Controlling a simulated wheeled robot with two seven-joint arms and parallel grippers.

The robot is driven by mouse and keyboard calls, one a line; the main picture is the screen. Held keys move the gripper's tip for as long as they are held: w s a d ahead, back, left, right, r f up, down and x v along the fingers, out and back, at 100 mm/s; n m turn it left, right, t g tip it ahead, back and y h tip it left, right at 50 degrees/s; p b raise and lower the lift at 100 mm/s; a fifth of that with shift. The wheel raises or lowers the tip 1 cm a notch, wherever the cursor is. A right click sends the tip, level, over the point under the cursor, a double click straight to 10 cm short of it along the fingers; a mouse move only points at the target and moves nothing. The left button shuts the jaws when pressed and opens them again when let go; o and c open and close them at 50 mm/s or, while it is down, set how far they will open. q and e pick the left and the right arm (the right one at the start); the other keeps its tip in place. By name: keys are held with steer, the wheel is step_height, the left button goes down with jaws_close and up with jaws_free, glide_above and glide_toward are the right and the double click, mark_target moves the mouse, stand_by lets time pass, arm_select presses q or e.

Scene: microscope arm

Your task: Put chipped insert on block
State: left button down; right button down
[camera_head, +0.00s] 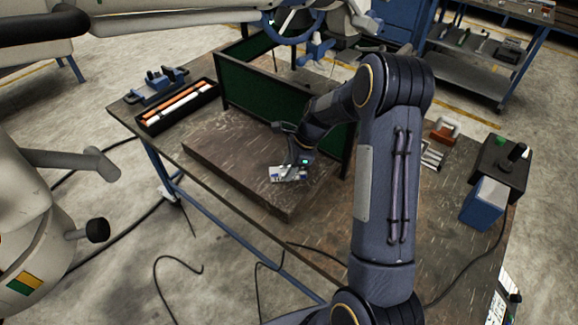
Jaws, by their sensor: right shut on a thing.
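The block seems to be the broad, dark brown slab (232,160) lying on the workbench. My right gripper (293,168) reaches down over the slab's right part, in front of the dark green panel. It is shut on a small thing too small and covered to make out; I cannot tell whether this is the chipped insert. A small white-and-blue piece (277,174) shows right at the fingertips, low over the slab. I cannot tell whether it touches the slab. My left gripper is not in view.
The green panels (247,91) stand behind the slab. A black tray (181,110) with orange and white rods lies at left. A blue box (483,203) and a black box (501,166) stand at right. The slab's left part is clear.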

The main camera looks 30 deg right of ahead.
steer(key=shift+f, duration=0.1)
steer(key=c, duration=0.9)
jaws_free()
